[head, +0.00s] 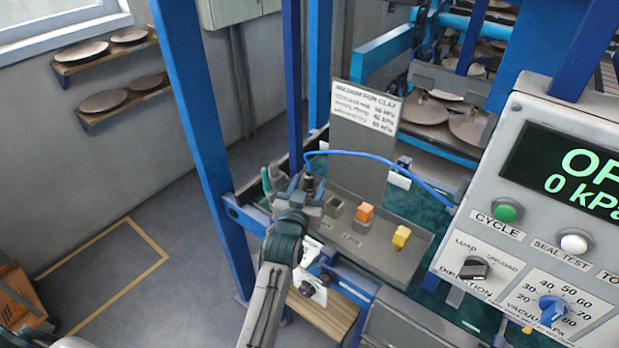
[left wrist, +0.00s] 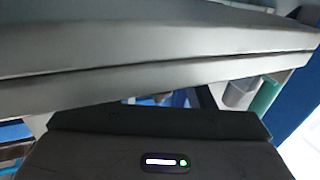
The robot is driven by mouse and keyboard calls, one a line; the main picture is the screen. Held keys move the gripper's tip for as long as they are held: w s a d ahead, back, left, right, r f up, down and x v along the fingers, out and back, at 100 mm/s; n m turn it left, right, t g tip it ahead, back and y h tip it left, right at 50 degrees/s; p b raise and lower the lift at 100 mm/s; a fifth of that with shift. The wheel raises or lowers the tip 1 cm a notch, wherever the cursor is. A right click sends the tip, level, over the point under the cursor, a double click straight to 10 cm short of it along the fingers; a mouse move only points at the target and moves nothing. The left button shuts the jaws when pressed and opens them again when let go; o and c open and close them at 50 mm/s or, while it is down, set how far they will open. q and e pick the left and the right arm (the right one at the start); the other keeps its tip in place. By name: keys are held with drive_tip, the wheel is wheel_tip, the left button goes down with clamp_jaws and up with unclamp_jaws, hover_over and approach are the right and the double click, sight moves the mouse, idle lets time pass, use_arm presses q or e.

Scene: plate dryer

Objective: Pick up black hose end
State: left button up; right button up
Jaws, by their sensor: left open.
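The black hose end (head: 309,184) hangs at the left end of a thin blue hose (head: 360,154), above the left part of a grey tray. My left gripper (head: 291,185) is open and right at the hose end, with a green finger on its left side. I cannot tell whether the fingers touch the hose end. In the left wrist view, grey surfaces fill most of the picture and I cannot make out the hose end. My right gripper is not in view.
A blue post (head: 195,110) stands left of my arm. A control panel (head: 535,210) blocks the right side. A sign (head: 366,107) stands behind the tray.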

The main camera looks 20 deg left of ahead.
use_arm(q)
drive_tip(key=shift+w+a, duration=0.15)
drive_tip(key=shift+w, duration=0.9)
drive_tip(key=shift+c, duration=0.2)
drive_tip(key=c, duration=1)
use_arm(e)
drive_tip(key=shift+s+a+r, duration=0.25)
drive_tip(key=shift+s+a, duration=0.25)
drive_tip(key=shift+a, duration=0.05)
use_arm(q)
drive_tip(key=shift+r, duration=0.1)
